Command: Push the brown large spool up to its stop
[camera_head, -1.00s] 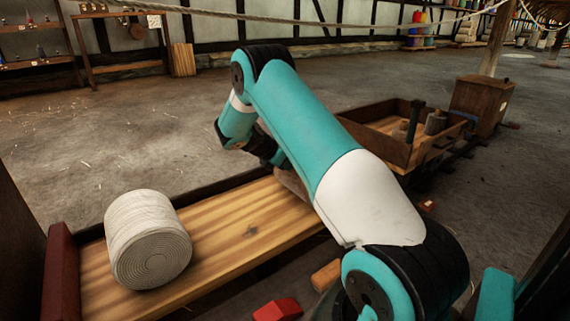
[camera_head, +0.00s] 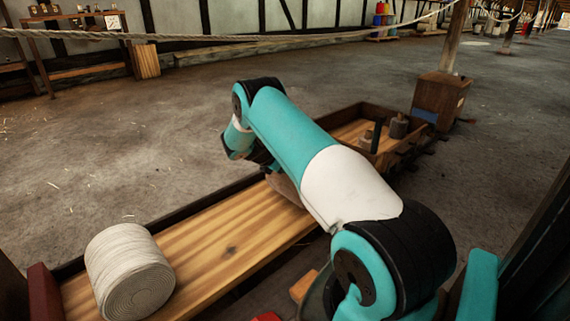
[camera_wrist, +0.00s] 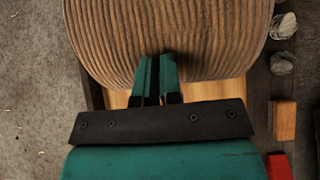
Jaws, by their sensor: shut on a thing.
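The brown large spool (camera_wrist: 165,35) fills the top of the wrist view, its ridged winding facing my gripper. A small part of the spool (camera_head: 284,187) shows behind my arm in the head view, on the wooden trough (camera_head: 235,235). My gripper (camera_wrist: 157,62) has its two green fingers close together, with a narrow gap between them and tips against the lower edge of the spool. The fingertip contact is partly hidden. A red end piece (camera_head: 44,292) stands at the trough's near left end; I cannot tell whether it is the spool's stop.
A pale spool (camera_head: 128,272) lies on the trough near the red end piece. A wooden tray cart (camera_head: 345,119) and a brown box (camera_head: 440,98) stand beyond my arm. Small blocks (camera_wrist: 284,120) lie along the trough's right side. The floor on the left is open.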

